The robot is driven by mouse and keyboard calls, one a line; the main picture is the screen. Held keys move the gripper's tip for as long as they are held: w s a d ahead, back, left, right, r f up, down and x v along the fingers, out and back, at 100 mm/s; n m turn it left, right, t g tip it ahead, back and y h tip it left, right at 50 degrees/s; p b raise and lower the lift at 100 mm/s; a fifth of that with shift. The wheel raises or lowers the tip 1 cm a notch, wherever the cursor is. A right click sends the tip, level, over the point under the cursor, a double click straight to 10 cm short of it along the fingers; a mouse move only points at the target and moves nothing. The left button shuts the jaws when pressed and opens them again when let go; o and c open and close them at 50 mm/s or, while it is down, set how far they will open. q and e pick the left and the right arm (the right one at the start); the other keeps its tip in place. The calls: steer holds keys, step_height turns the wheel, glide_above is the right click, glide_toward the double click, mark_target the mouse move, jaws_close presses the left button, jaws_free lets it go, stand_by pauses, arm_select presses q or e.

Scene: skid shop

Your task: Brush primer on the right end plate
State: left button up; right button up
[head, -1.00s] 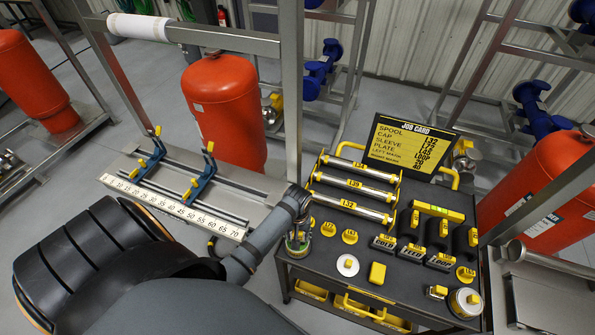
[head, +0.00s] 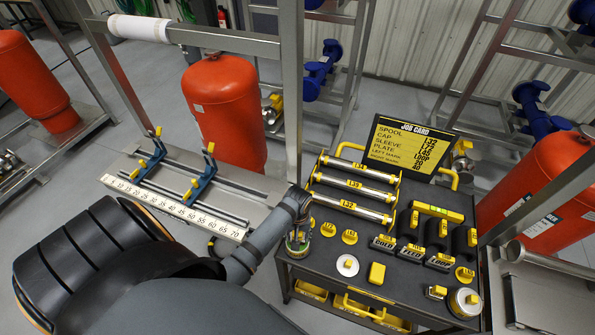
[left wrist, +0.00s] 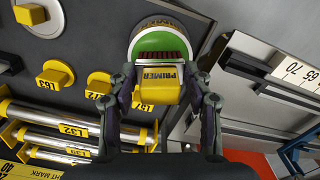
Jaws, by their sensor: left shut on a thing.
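The primer brush (left wrist: 158,90), a yellow block marked PRIMER with dark red bristles, is between the fingers of my left gripper (left wrist: 158,100), which is shut on it. The bristles are at the mouth of the primer pot (left wrist: 148,20), a round pot with a green inside and a pale rim; how deep they sit I cannot tell. In the head view my left gripper (head: 298,243) is at the cart's front left corner, over the pot. The right end plate cannot be picked out for sure. My right gripper is not in view.
The black tool cart (head: 345,250) holds labelled sleeves (head: 350,205), yellow-handled caps, black blocks and a job card (head: 413,145). To its left stands the metal skid with a number scale (head: 175,207) and blue clamps (head: 203,178). An orange tank (head: 225,110) stands behind.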

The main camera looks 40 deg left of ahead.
arm_select(q)
steer(key=shift+s+f, duration=0.1)
stand_by(0.3)
steer(key=shift+r, duration=3.55)
